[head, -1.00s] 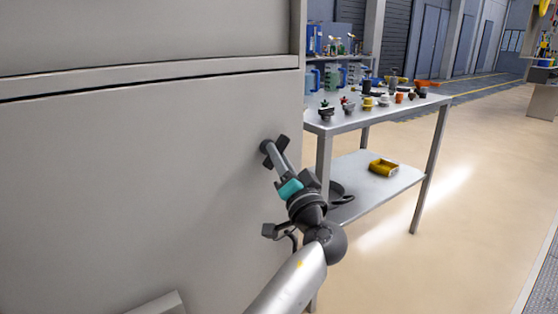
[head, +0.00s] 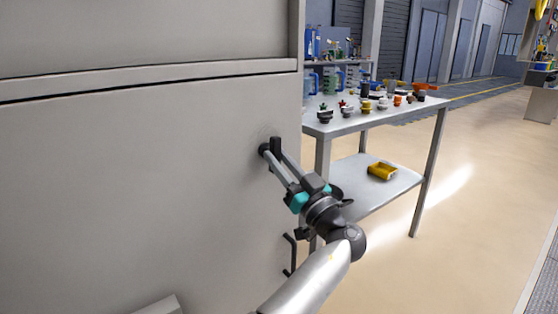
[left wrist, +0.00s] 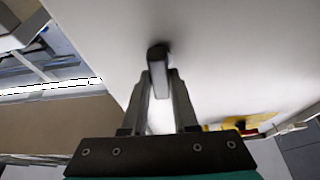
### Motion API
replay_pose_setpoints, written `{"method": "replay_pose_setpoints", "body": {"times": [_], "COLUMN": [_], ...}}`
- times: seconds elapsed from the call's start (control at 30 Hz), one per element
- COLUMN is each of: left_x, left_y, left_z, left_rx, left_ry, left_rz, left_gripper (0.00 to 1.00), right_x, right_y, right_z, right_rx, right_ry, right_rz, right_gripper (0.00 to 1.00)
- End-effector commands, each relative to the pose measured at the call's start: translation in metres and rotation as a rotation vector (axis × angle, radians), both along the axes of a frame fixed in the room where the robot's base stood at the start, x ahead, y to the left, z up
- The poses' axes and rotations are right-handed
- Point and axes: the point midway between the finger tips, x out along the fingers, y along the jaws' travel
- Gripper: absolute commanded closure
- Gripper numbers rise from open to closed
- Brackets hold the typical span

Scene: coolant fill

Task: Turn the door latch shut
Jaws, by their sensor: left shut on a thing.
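The door (head: 140,180) is a large pale grey panel filling the left of the head view, and its face looks flush. The door latch (head: 264,149) is a small dark piece near the door's right edge. In the left wrist view the latch (left wrist: 158,62) stands upright in the picture, between the two finger ends. My left gripper (head: 271,150) is shut on the latch, its fingers reaching up and left to the door face. The fingers hide part of the latch in the head view. My right gripper is in neither view.
A dark bar handle (head: 290,255) sits low on the door's right edge, beside my left arm. Floor to the right is clear.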

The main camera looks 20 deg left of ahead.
Motion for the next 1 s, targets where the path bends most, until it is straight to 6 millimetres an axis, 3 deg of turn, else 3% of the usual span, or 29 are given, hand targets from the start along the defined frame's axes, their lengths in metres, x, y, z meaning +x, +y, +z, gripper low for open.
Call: {"method": "replay_pose_setpoints", "body": {"times": [0.63, 0.67, 0.9, 1.0], "left_x": [0.0002, 0.0001, 0.0002, 0.0003], "left_y": [-0.0006, -0.0005, -0.0004, -0.0003], "left_z": [0.0007, 0.0007, 0.0004, 0.0003], "left_rx": [-0.034, -0.034, -0.032, -0.033], "left_ry": [-0.044, -0.044, -0.041, -0.041], "left_rz": [-0.001, -0.001, -0.001, -0.001], "left_gripper": [1.00, 0.70, 0.43, 0.43], "right_x": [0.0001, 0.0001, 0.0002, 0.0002], "right_y": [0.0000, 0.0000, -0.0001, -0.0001], "right_z": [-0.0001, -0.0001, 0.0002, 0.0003], "right_rx": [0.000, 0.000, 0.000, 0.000], "right_ry": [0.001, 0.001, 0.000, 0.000], "right_rz": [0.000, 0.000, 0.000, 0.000], "right_gripper": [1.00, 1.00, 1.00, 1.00]}}
